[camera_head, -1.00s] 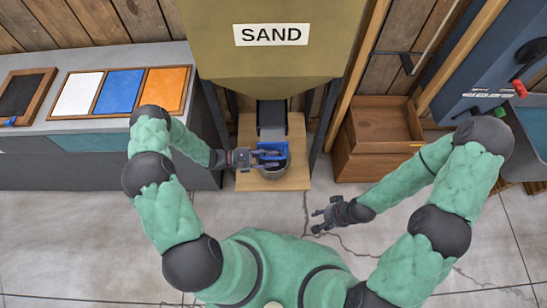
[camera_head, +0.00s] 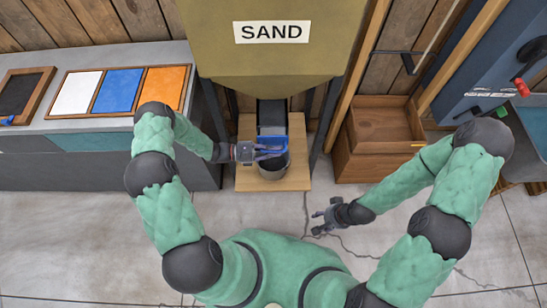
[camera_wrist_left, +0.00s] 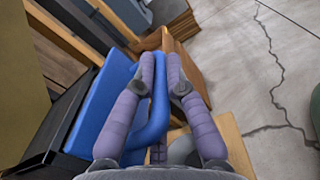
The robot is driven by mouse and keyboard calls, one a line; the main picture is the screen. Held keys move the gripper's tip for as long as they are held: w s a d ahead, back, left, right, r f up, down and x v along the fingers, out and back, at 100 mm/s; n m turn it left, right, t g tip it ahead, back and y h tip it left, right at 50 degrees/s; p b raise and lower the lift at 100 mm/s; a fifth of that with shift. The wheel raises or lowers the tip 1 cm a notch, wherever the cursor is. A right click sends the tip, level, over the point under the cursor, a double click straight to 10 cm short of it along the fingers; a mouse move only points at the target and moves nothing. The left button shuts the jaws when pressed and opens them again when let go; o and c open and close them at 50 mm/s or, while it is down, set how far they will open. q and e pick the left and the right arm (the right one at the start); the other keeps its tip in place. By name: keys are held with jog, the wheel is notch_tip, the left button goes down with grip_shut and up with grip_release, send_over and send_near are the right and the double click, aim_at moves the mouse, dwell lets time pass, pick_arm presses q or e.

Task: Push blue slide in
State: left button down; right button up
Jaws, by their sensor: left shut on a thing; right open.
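The blue slide (camera_head: 270,142) sits at the mouth of the dark chute under the sand hopper (camera_head: 272,60). In the left wrist view the slide (camera_wrist_left: 97,108) is a flat blue plate with a looped blue handle (camera_wrist_left: 158,112). My left gripper (camera_head: 268,152) is shut on that handle; its purple fingers (camera_wrist_left: 160,70) lie on both sides of the bar. A grey bucket (camera_head: 273,168) stands below the chute on a wooden board (camera_head: 292,180), partly hidden by the gripper. My right gripper (camera_head: 325,217) is open and empty above the floor.
An open wooden box (camera_head: 384,128) stands right of the hopper. A grey counter (camera_head: 110,130) with white, blue and orange panels is at the left. Dark hopper legs (camera_head: 327,118) flank the chute. The concrete floor in front is clear.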

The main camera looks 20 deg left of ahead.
aim_at(273, 139)
pick_arm(q)
jog(key=w+b, duration=0.1)
jog(key=w, duration=0.1)
jog(key=w+a, duration=0.1)
jog(key=w, duration=0.1)
jog(key=shift+w+a+f+b, duration=0.1)
jog(key=shift+w+b, duration=0.1)
jog(key=shift+b, duration=0.15)
jog(key=shift+w+a, duration=0.15)
jog(key=shift+w, duration=0.05)
pick_arm(e)
notch_tip(273, 139, down, 2)
jog(key=shift+f, duration=0.15)
pick_arm(q)
jog(key=shift+r, duration=0.2)
jog(key=c, duration=1.3)
grip_release()
jog(key=shift+w+f, duration=0.1)
